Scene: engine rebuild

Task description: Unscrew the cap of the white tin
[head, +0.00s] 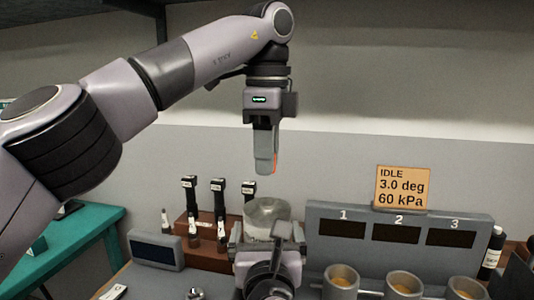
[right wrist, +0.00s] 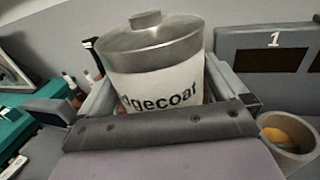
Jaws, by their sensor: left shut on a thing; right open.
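The white tin (right wrist: 158,86) stands upright with a grey metal top and dark lettering ending in "gecoat". A short round metal knob or neck (right wrist: 146,19) sits on its top; I cannot tell which. The tin also shows in the head view (head: 266,214), at the lower middle. My right gripper (right wrist: 165,82) is open, with a finger on either side of the tin; contact cannot be told. My left gripper (head: 265,166) hangs pointing down, well above the tin and apart from it. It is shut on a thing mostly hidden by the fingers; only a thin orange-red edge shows.
A grey panel (head: 325,214) numbered 1 to 3 stands at right, with several metal cups (head: 341,281) in front. An orange sign (head: 403,187) reads IDLE. A brown rack (head: 207,258) with black-topped tools and a small dark display (head: 155,250) stand left. The air around my left gripper is clear.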

